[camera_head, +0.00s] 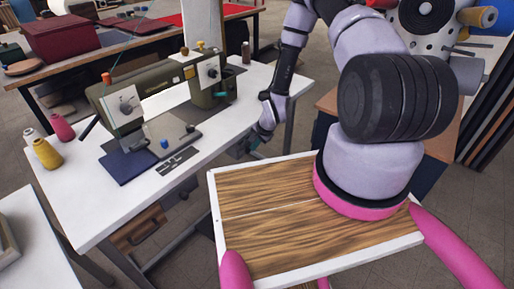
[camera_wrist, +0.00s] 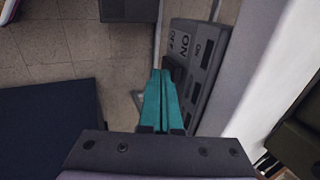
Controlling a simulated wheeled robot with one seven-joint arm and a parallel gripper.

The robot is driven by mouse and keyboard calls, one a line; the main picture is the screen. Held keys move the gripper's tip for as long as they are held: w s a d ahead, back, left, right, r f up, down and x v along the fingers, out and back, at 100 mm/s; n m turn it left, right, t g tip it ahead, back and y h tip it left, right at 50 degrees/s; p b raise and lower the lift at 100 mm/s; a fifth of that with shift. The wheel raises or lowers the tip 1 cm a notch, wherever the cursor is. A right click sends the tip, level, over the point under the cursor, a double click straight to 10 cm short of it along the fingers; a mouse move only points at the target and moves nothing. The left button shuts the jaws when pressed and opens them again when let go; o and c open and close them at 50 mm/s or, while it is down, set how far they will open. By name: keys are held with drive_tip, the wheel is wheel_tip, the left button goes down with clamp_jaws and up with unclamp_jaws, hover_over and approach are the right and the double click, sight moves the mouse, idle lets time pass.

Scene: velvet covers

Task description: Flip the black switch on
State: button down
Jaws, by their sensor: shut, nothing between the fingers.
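My gripper (camera_wrist: 160,74) has teal fingers, shut together and empty. Its fingertips are right beside the black switch; I cannot tell whether they touch it. The fingers partly cover the switch, and its position is unclear. In the head view my gripper (camera_head: 248,146) is low at the right edge of the white table; I cannot make out the panel there.
An olive sewing machine (camera_head: 150,98) stands on the white table (camera_head: 85,205). Yellow (camera_head: 46,153) and pink (camera_head: 62,127) thread spools stand at its left end. A dark red box (camera_head: 62,40) sits on the table behind. A dark blue surface (camera_wrist: 45,125) fills the wrist view's lower left.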

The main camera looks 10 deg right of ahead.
drive_tip(key=shift+w+a+r+g+h, duration=0.15)
drive_tip(key=shift+w+a+g+h, duration=0.15)
drive_tip(key=shift+w+g, duration=0.1)
drive_tip(key=shift+d, duration=0.1)
drive_tip(key=shift+r, duration=0.1)
drive_tip(key=shift+r, duration=0.7)
drive_tip(key=shift+s, duration=0.1)
